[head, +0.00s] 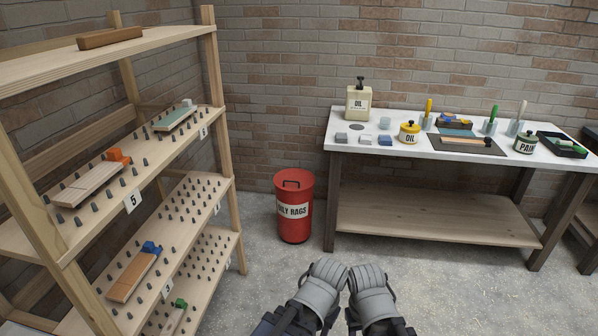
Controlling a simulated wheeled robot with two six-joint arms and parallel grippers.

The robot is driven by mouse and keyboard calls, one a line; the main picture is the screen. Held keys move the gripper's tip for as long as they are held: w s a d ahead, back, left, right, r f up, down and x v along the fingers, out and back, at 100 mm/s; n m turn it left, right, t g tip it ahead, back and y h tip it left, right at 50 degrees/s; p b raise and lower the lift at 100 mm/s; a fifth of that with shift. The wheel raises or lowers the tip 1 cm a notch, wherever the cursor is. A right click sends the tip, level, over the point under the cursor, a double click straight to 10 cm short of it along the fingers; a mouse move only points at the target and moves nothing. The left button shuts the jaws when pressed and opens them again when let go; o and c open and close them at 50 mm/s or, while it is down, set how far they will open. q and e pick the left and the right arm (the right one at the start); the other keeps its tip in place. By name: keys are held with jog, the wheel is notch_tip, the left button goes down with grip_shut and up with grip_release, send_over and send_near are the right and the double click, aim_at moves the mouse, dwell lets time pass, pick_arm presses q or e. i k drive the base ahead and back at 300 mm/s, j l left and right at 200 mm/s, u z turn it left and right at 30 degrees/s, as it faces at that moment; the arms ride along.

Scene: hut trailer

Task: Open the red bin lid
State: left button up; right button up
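The red bin (294,222) stands on the floor against the brick wall, between the shelf rack and the workbench. Its white label reads "OILY RAGS", partly cut at the left. Its red lid (294,179) is on top, looks closed, and has a small dark handle. My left arm (318,290) and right arm (371,290) show at the bottom centre, side by side and well short of the bin.
A wooden rack (222,120) with pegged shelves holding boards stands at the left. The concrete floor (268,268) before the bin is clear.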

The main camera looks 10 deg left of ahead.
aim_at(294, 176)
jog(key=i+j, duration=0.15)
jog(key=i, duration=0.35)
jog(key=i+j+z, duration=0.1)
jog(key=i, duration=0.4)
jog(key=i+j+z, duration=0.1)
jog(key=i, duration=0.4)
jog(key=i+j, duration=0.35)
jog(key=i, duration=0.15)
jog(key=i+j+z, duration=0.1)
jog(key=i, duration=0.35)
jog(key=i+j, duration=0.35)
jog(key=i, duration=0.15)
jog(key=l+z, duration=0.05)
